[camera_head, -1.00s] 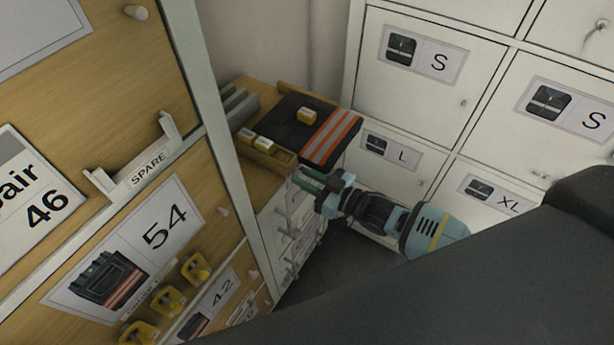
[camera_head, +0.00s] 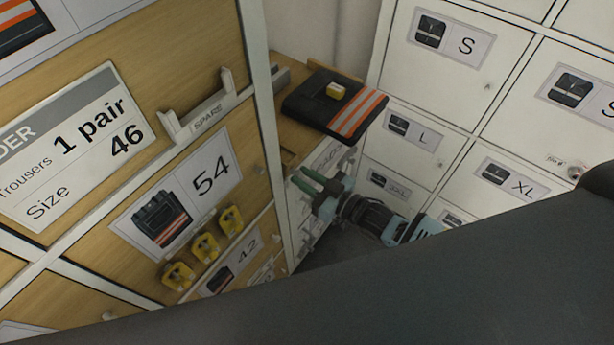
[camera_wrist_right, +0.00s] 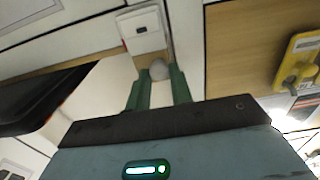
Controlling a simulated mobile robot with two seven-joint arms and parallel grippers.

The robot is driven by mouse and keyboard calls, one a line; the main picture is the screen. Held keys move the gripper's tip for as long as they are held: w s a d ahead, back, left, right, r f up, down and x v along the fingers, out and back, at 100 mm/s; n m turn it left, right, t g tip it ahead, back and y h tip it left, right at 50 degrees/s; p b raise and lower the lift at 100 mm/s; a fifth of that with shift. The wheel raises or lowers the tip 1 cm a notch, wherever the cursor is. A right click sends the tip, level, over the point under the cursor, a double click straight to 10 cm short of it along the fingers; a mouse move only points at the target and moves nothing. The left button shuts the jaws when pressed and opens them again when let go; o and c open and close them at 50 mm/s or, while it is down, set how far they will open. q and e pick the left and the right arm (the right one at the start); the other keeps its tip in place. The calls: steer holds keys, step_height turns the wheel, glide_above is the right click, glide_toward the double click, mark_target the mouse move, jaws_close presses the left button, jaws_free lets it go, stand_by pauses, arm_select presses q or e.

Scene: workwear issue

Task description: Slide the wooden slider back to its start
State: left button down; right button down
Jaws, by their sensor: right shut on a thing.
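My right gripper (camera_head: 303,181), with green fingers, is beside the white post of the wooden-fronted cabinet, below the folded black trousers with orange stripes (camera_head: 335,103). In the right wrist view its fingers (camera_wrist_right: 158,88) are shut on a pale round knob (camera_wrist_right: 160,70) beneath a small white label plate (camera_wrist_right: 146,32). A wooden surface (camera_head: 292,132) under the trousers, partly hidden by the post, may belong to the slider; I cannot tell whether the knob is fixed to it. My left gripper is out of view.
White lockers (camera_head: 440,70) stand behind and to the right. On the left are wooden fronts with a SPARE holder (camera_head: 207,110) and several yellow tags (camera_head: 204,247). A dark link of my arm crosses the lower right.

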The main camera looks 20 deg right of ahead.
steer(key=c, duration=1.5)
jaws_free()
steer(key=shift+s+a, duration=0.2)
steer(key=shift+a, duration=0.05)
steer(key=shift+c, duration=0.2)
steer(key=shift+d, duration=0.1)
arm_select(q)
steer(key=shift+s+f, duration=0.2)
arm_select(e)
steer(key=v, duration=0.7)
steer(key=shift+s+d, duration=0.25)
steer(key=shift+s, duration=0.05)
